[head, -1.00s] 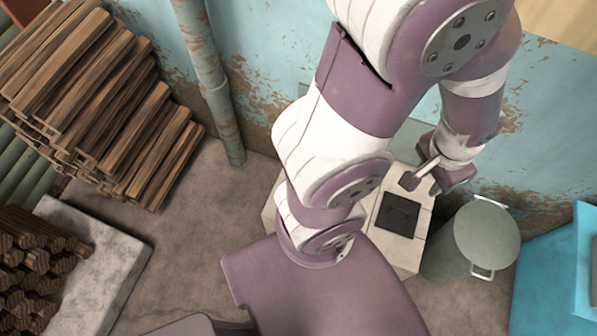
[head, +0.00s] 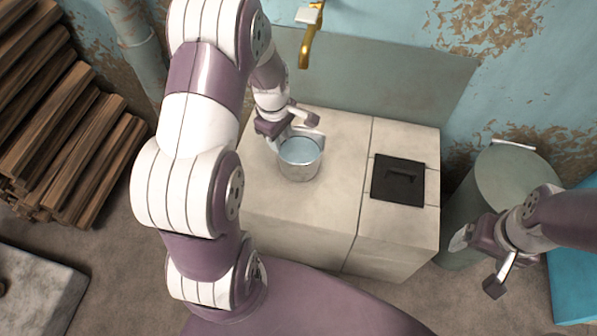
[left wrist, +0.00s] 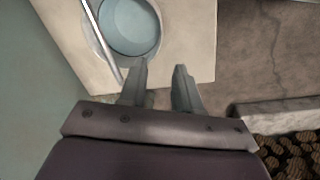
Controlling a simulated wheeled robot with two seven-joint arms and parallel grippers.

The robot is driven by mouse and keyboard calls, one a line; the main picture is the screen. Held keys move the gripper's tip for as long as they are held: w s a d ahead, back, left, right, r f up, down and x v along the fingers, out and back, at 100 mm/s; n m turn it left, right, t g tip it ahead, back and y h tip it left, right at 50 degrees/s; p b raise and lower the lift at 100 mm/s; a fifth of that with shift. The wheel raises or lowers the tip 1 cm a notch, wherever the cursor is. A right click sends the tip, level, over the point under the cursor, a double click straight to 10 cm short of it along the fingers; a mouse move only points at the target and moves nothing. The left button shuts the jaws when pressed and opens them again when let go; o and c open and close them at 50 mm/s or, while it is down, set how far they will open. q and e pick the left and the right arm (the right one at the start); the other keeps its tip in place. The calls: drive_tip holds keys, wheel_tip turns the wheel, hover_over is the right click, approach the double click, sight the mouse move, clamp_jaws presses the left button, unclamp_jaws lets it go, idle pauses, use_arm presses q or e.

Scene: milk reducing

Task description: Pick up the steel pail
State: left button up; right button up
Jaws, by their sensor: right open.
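The steel pail (head: 299,160) stands upright on the pale stone counter (head: 330,215), left of the black hatch. Its inside looks light blue. It also shows at the top of the left wrist view (left wrist: 130,25), with its handle along the near-left rim. My left gripper (head: 290,128) is just behind the pail in the head view; whether it touches the rim I cannot tell. In the left wrist view its fingers (left wrist: 159,80) are apart with nothing between them, beside the pail. My right gripper (head: 482,265) is open and empty, right of the counter.
A black hatch (head: 398,180) lies in the counter's right part. A brass tap (head: 309,42) is on the wall behind. A grey-green lidded bin (head: 510,185) stands right of the counter. Stacked firewood (head: 65,120) and a stone slab (head: 40,290) are at the left.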

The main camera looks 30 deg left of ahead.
sight(287, 161)
use_arm(q)
drive_tip(key=f+b, duration=0.1)
drive_tip(key=f, duration=0.3)
drive_tip(key=f+b, duration=0.2)
drive_tip(key=f, duration=0.1)
drive_tip(key=w+f+b, duration=0.1)
drive_tip(key=f+b, duration=0.1)
drive_tip(key=f, duration=0.2)
drive_tip(key=shift+w+d+f, duration=0.1)
drive_tip(key=shift+d+f, duration=0.25)
drive_tip(key=shift+w+f, duration=0.1)
drive_tip(key=shift+f, duration=0.25)
drive_tip(key=shift+r, duration=0.15)
clamp_jaws()
drive_tip(key=shift+r, duration=0.1)
